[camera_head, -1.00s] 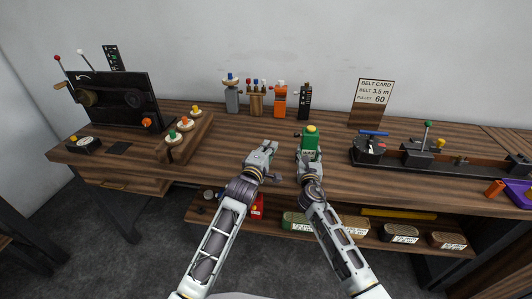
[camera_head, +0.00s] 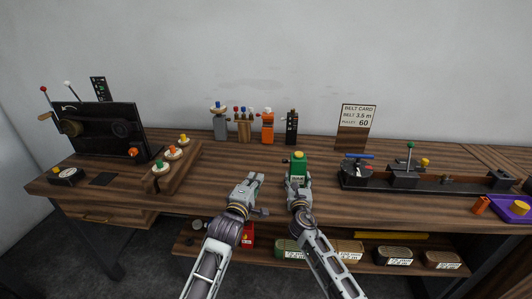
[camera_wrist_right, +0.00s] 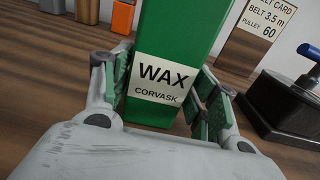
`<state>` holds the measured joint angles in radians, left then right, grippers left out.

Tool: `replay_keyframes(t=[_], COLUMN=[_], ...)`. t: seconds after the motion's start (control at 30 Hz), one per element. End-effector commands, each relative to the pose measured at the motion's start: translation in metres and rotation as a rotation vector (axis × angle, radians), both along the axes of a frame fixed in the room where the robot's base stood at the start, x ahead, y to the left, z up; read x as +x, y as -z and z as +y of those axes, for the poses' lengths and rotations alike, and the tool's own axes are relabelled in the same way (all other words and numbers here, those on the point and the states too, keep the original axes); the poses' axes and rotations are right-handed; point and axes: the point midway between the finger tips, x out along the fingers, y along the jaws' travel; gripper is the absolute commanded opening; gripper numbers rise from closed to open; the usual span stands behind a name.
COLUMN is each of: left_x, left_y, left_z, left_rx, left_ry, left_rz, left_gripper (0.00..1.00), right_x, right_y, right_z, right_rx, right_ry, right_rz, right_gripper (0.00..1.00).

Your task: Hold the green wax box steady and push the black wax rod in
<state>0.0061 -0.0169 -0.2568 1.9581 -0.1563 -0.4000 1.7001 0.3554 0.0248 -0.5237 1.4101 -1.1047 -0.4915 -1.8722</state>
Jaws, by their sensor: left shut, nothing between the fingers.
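The green wax box (camera_head: 298,168) stands upright on the wooden table, with a yellow top and a white label reading WAX CORVASK. It fills the middle of the right wrist view (camera_wrist_right: 172,45). My right gripper (camera_head: 297,184) has its green-padded fingers on both sides of the box, low down, and looks shut on it. The black wax rod (camera_head: 286,160) shows only as a small dark stub at the box's left side; how deep it sits is unclear. My left gripper (camera_head: 257,177) is shut and empty, left of the box and apart from it.
A black clamp rail (camera_head: 440,183) lies to the right, and a tray of coloured knobs (camera_head: 178,163) to the left. Grey, orange and black holders (camera_head: 267,128) stand behind, near the belt card (camera_head: 357,118). The table between the knob tray and my left gripper is clear.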

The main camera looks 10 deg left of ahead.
Motion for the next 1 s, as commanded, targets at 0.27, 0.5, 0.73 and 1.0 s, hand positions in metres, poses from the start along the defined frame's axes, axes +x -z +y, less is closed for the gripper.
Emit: replay_keyframes(t=[0.27,0.5,0.73,1.0], left_x=[0.0,0.0,0.0,0.0], left_y=[0.0,0.0,0.0,0.0], left_z=[0.0,0.0,0.0,0.0], left_rx=[0.0,0.0,0.0,0.0], left_ry=[0.0,0.0,0.0,0.0], left_rz=[0.0,0.0,0.0,0.0], left_gripper=[0.0,0.0,0.0,0.0], right_x=[0.0,0.0,-0.008,-0.031], right_y=[-0.002,-0.003,-0.002,-0.002], right_z=[0.0,0.0,0.0,-0.001], right_rx=[0.0,0.001,0.0,0.0], right_ry=[-0.001,-0.001,0.0,-0.001], right_rz=[-0.003,-0.004,-0.004,-0.003], right_gripper=[0.78,0.78,0.78,0.78])
